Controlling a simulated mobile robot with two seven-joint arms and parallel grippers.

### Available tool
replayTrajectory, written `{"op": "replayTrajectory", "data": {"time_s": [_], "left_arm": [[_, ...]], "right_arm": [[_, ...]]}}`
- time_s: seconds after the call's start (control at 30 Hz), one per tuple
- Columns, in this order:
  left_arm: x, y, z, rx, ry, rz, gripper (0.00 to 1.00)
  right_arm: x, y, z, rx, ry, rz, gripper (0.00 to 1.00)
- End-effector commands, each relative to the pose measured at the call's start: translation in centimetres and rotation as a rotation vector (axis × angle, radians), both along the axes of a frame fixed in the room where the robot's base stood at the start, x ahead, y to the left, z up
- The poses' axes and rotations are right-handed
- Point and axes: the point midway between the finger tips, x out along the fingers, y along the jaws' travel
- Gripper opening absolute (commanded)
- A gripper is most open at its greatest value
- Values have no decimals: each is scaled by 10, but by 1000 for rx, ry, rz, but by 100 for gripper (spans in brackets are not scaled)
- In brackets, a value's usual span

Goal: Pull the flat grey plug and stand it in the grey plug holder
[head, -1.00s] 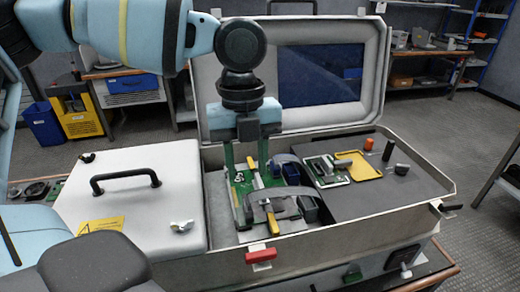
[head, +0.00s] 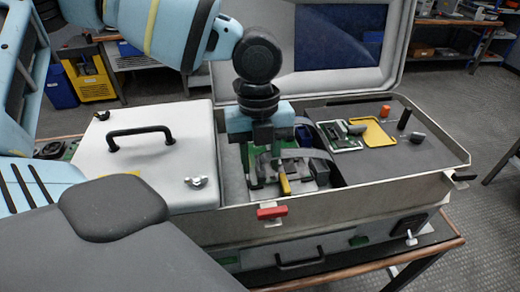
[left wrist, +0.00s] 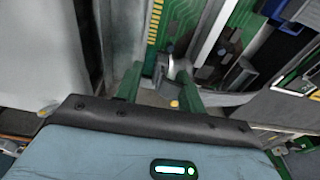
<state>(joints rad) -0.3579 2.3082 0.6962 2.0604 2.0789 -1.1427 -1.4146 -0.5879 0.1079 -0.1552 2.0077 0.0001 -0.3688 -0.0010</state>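My left gripper (head: 267,168) points down into the open well of the case, over a green circuit board (head: 262,184). In the left wrist view its two green fingers (left wrist: 160,85) stand apart, with a small grey piece (left wrist: 171,66) seen between and beyond them. I cannot tell whether that piece is the flat grey plug or whether a finger touches it. A grey flat strap or cable (head: 308,154) arches over the board just right of the gripper. I cannot single out the grey plug holder. My right gripper is not in view.
The well has raised walls and a front rim with a red latch (head: 272,212). A white cover with a black handle (head: 140,134) lies left. The grey deck at right holds a yellow tray (head: 380,133), an orange cap (head: 385,111) and dark cylinders (head: 404,118). The open lid (head: 392,60) stands behind.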

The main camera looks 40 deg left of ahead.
Motion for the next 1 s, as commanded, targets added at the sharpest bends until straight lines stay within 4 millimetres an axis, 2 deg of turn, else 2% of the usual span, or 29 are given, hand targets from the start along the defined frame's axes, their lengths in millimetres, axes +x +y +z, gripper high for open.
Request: {"op": "replayTrajectory", "data": {"time_s": [0.17, 0.4, 0.47, 0.57, 0.6, 0.67, 1.0], "left_arm": [[0, 0, 0, 0, 0, 0, 38], [0, 0, 0, 0, 0, 0, 6], [0, 0, 0, 0, 0, 0, 0], [0, 0, 0, 0, 0, 0, 0], [0, 0, 0, 0, 0, 0, 8], [0, 0, 0, 0, 0, 0, 1], [0, 0, 0, 0, 0, 0, 0]], "right_arm": [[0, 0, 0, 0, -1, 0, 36], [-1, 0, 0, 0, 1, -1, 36], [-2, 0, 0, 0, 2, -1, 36], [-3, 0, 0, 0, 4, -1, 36], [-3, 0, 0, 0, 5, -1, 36], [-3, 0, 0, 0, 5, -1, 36], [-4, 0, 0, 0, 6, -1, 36]]}}
